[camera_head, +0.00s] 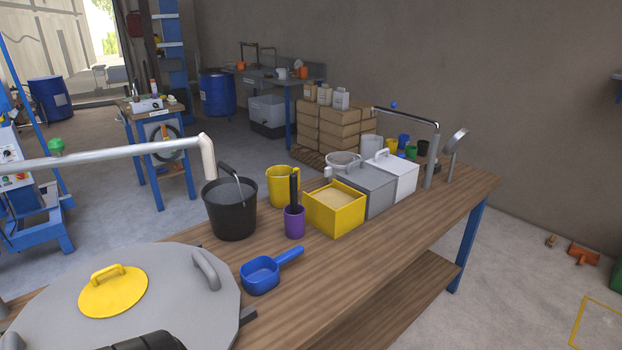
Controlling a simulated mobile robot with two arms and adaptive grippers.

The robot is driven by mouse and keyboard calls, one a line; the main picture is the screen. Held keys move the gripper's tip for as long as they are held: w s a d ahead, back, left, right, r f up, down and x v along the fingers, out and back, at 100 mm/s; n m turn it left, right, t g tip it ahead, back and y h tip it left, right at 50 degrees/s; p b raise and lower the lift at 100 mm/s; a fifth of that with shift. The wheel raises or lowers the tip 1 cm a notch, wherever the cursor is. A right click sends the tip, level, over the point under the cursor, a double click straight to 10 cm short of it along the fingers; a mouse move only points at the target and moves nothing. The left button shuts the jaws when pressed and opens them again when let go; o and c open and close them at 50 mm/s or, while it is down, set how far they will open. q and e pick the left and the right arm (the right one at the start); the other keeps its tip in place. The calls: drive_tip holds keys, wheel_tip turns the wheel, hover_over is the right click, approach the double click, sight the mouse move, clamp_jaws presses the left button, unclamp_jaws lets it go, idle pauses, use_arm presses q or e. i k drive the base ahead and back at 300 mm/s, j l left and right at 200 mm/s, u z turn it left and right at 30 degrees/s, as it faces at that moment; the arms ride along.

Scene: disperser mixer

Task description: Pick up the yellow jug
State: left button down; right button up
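The yellow jug (279,188) stands upright on the long wooden table, behind a purple cup (294,222) that holds a dark upright handle. The cup and handle cover part of the jug's right side. A black bucket (230,218) with a grey filling stands just left of the jug. A yellow box (336,208) with a beige filling stands to its right. Neither of my grippers can be made out in the head view. A dark shape at the bottom edge is cut off, and I cannot tell what it is.
A blue scoop (262,274) lies in front of the bucket. A large grey lid (195,308) with a yellow cover fills the lower left. A pale pipe (95,158) reaches in from the left above the bucket. Grey and white lidded boxes (368,187) stand farther right.

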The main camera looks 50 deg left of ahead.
sight(285, 185)
drive_tip(key=i, duration=2.15)
drive_tip(key=i+u, duration=0.3)
drive_tip(key=i, duration=0.15)
drive_tip(key=i+l+u, duration=0.25)
drive_tip(key=i, duration=0.2)
drive_tip(key=i+l+u, duration=0.3)
drive_tip(key=i, duration=0.15)
drive_tip(key=u, duration=2.4)
